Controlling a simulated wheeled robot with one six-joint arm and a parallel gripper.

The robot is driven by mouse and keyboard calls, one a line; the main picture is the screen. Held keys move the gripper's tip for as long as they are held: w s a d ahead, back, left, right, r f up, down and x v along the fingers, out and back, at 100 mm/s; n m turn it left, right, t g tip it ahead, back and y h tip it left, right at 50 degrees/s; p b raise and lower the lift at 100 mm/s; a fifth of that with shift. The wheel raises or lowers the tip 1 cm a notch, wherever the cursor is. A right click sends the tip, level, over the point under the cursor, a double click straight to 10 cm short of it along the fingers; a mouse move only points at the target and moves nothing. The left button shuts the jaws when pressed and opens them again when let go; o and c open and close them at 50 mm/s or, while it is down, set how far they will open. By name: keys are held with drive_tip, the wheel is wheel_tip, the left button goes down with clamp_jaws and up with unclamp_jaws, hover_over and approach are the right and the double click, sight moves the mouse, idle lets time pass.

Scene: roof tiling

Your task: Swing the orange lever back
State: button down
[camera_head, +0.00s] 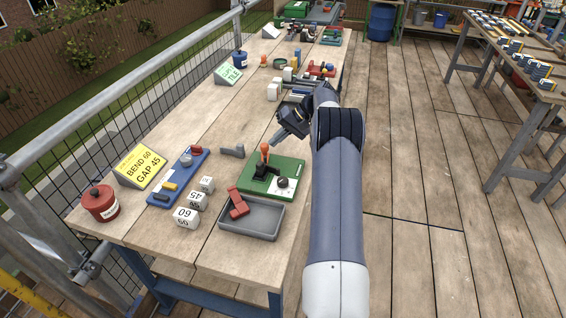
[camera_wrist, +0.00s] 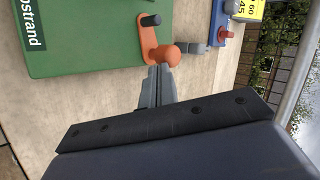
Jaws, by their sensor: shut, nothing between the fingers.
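The orange lever (camera_head: 265,149) stands up with its round knob on top, over a dark part of the green base (camera_head: 290,169). In the wrist view the lever (camera_wrist: 149,39) shows as an orange arm with a ball end, beside a black pin at the edge of the green base (camera_wrist: 80,40). My gripper (camera_head: 274,143) is shut and empty, just right of the knob. In the wrist view the fingertips (camera_wrist: 154,70) reach right up to the ball; whether they touch it I cannot tell.
A grey tray (camera_head: 268,232) with a red piece stands in front of the green base. A blue board (camera_head: 180,175), white numbered cubes (camera_head: 186,217), a yellow "BEND 60 GAP 45" sign (camera_head: 140,164) and a red pot (camera_head: 100,203) are to the left. A grey part (camera_head: 233,151) lies near the lever.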

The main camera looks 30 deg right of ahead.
drive_tip(key=shift+w+a, duration=0.7)
drive_tip(key=shift+a, duration=0.05)
drive_tip(key=shift+w+a, duration=0.1)
drive_tip(key=v, duration=1.1)
drive_tip(key=shift+p, duration=0.35)
drive_tip(key=shift+f, duration=0.15)
